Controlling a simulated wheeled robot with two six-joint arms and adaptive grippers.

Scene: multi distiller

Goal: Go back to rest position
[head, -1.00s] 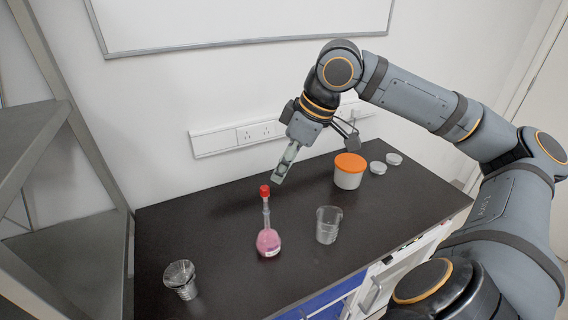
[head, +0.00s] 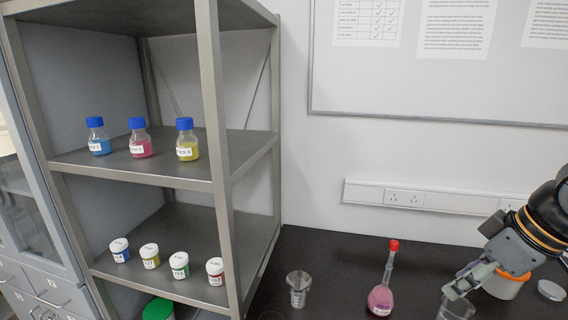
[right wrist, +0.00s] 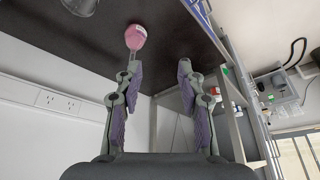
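My right gripper (head: 457,287) comes in at the lower right of the head view, to the right of the flask and apart from it. In the right wrist view its two fingers (right wrist: 158,78) are spread with nothing between them. A round flask with pink liquid, a long neck and a red stopper (head: 381,299) stands upright on the dark table. Its pink bulb also shows in the right wrist view (right wrist: 136,38), beyond the left fingertip. My left gripper is in neither view.
A clear beaker (head: 456,309) shows below the right gripper, an orange-lidded tub (head: 506,287) partly behind it. A small clear beaker (head: 298,287) stands left of the flask. A metal shelf (head: 222,160) with bottles and jars stands left. The table between is clear.

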